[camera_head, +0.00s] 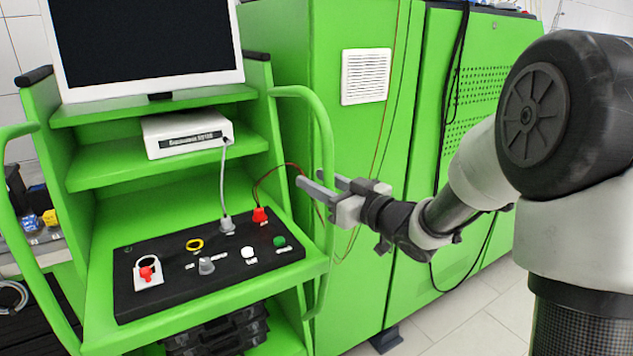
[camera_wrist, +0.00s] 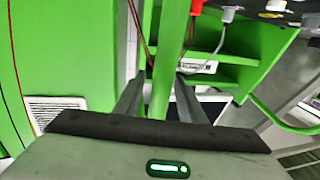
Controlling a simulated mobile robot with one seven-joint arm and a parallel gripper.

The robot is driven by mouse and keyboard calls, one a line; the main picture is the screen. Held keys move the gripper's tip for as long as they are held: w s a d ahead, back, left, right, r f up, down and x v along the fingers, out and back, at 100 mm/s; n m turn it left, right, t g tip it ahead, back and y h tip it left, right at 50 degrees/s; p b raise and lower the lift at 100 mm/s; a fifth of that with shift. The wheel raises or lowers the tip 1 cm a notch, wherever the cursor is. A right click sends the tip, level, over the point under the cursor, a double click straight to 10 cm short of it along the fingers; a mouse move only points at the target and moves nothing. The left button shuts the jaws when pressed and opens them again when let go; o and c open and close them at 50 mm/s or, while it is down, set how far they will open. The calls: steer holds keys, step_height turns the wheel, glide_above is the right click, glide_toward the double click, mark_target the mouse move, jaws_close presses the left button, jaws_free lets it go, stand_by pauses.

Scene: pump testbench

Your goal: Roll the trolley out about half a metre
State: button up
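The trolley (camera_head: 225,290) is a green frame with shelves, a monitor and a sloping black control panel. It has a bent green tube handle on each side, the right handle (camera_head: 325,128) nearer my arm. My gripper (camera_head: 311,180) reaches in from the right at that right handle, at about the panel's height. In the wrist view, the upright handle bar (camera_wrist: 170,60) runs between the two fingers of my gripper (camera_wrist: 157,90). The fingers look apart, with narrow gaps beside the bar. Exact contact is hard to tell. The trolley's wheels are out of view.
Tall green cabinets (camera_head: 360,210) with a white vent stand close behind and right of the trolley, cables hanging down them. The monitor (camera_head: 145,40) and a white box (camera_head: 187,134) sit on the trolley's shelves. Tiled floor (camera_head: 480,320) is clear at the lower right.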

steer(key=shift+w+a, duration=0.2)
jaws_close()
stand_by(1.4)
